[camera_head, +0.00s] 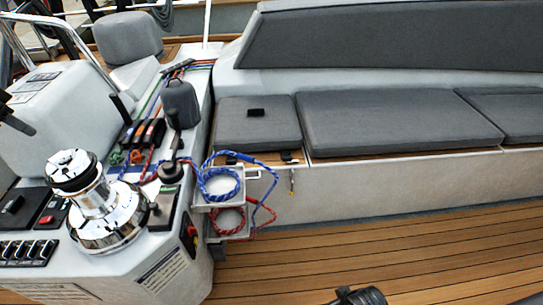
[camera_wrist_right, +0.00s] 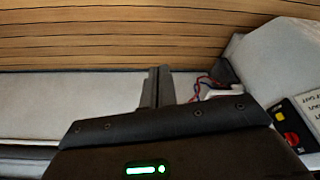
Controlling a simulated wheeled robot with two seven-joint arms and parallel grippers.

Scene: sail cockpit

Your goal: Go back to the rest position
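My left gripper (camera_head: 16,117) shows only in part as dark shapes at the left edge of the head view, beside the white console. Most of it is cut off, and I cannot tell whether its fingers are apart. My right gripper (camera_wrist_right: 159,88) shows in the right wrist view. Its two dark fingers stand close together with nothing seen between them. Behind them are a white surface and the wooden deck. A dark rounded part at the bottom edge of the head view is too cut off to name.
A chrome winch (camera_head: 98,205) stands on the white console at left. A blue rope coil (camera_head: 220,184) and a red rope coil (camera_head: 228,221) sit in holders on the console's side. A bench with grey cushions (camera_head: 385,120) runs behind. The wooden deck (camera_head: 400,245) is mostly clear.

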